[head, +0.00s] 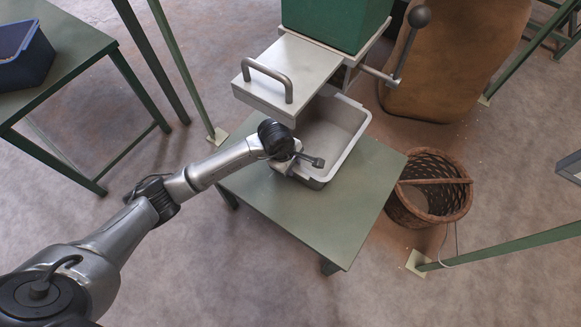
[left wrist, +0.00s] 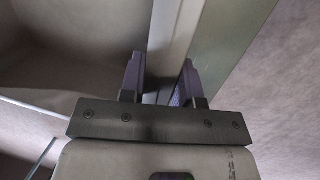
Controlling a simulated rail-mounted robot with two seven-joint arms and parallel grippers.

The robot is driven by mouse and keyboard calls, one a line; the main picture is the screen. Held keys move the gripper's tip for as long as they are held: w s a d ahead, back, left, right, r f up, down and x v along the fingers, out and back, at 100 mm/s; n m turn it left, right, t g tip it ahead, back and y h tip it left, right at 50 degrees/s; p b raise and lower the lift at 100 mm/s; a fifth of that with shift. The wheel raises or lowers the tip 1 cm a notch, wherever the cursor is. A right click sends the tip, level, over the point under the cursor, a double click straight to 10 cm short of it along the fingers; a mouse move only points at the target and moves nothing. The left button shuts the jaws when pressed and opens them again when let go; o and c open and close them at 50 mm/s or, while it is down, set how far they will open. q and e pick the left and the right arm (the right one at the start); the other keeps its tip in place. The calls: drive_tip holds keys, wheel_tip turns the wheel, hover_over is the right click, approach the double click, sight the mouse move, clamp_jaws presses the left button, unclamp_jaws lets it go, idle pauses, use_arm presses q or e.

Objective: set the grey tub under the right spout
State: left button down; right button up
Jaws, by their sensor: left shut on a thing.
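The grey tub (head: 343,127) stands on the green-topped table (head: 345,215), open side up, and looks empty where I can see inside. Its back left part is hidden under the metal plate of a green hopper (head: 335,20). The spout itself is hidden from above. My left gripper (head: 290,163) is at the tub's near left wall. In the left wrist view, the fingers (left wrist: 161,85) are shut on the tub's rim (left wrist: 172,40), one on each side. My right gripper is not in view.
The plate carries a bar handle (head: 268,78), and a lever with a dark ball (head: 419,16) sticks out beside the hopper. A wicker basket (head: 430,205) stands on the floor at right. A blue bin (head: 25,55) sits on another table at left. The table's front is clear.

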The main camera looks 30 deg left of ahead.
use_arm(q)
drive_tip(key=shift+f, duration=0.35)
drive_tip(key=c, duration=0.8)
unclamp_jaws()
drive_tip(key=p+v, duration=0.5)
drive_tip(key=v, duration=0.7)
drive_tip(key=shift+p, duration=0.3)
